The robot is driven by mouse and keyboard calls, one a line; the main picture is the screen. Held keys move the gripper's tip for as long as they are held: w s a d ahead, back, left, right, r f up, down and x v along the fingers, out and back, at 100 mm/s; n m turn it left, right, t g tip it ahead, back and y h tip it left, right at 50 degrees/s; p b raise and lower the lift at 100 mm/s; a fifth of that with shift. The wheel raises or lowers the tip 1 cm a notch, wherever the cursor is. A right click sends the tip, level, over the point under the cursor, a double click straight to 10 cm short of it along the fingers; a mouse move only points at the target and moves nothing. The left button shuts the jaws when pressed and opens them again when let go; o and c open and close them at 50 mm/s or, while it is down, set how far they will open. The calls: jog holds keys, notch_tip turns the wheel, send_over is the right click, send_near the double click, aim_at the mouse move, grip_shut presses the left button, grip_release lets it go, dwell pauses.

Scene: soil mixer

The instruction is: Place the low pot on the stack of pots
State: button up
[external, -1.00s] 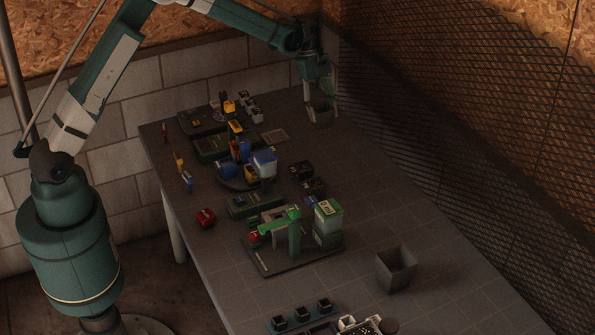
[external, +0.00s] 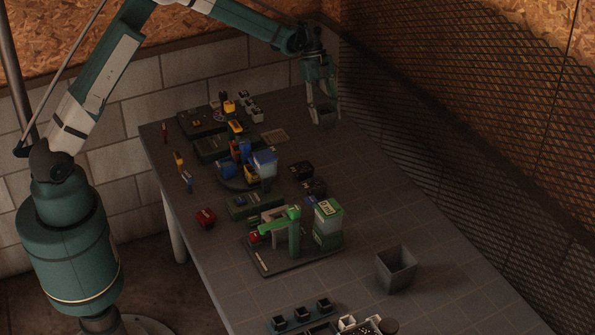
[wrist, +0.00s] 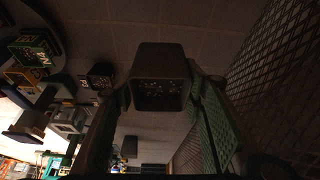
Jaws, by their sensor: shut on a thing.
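A grey square pot (external: 326,117) is between the fingers of my gripper (external: 322,108) at the far end of the table. In the wrist view the pot (wrist: 160,62) shows its side and its dark opening, with small specks inside. The two fingers of my gripper (wrist: 158,92) press on its left and right sides. Whether its base touches the table is hard to tell. A larger grey square pot (external: 396,270) stands upright and open at the near right. I cannot tell which pots form the stack.
A green-topped machine (external: 294,235) with a clear green-lidded box (external: 328,222) stands mid-table. A mesh wall (external: 450,120) runs along the right.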

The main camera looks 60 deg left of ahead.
jog(key=s+d+r+p, duration=0.1)
jog(key=d+r, duration=0.2)
jog(key=d, duration=1.3)
jog(key=s+d+r+p, duration=0.2)
jog(key=d, duration=1.5)
jog(key=s+d+r+p, duration=0.1)
jog(key=d+r, duration=0.2)
jog(key=d, duration=1.3)
jog(key=s+d+r, duration=0.1)
jog(key=s+d, duration=0.1)
jog(key=d, duration=0.3)
jog(key=s+d+r, duration=0.1)
jog(key=s+d, duration=0.2)
jog(key=d, duration=0.3)
jog(key=s+d+p, duration=0.1)
jog(key=s+d, duration=0.2)
jog(key=d, duration=0.3)
jog(key=shift+s+d+r+m, duration=0.15)
jog(key=shift+d+r+m, duration=0.15)
jog(key=shift+r, duration=0.1)
send_near(402, 263)
jog(key=shift+d+r, duration=0.2)
jog(key=shift+d, duration=0.55)
jog(key=shift+f, duration=1.85)
jog(key=shift+f, duration=0.25)
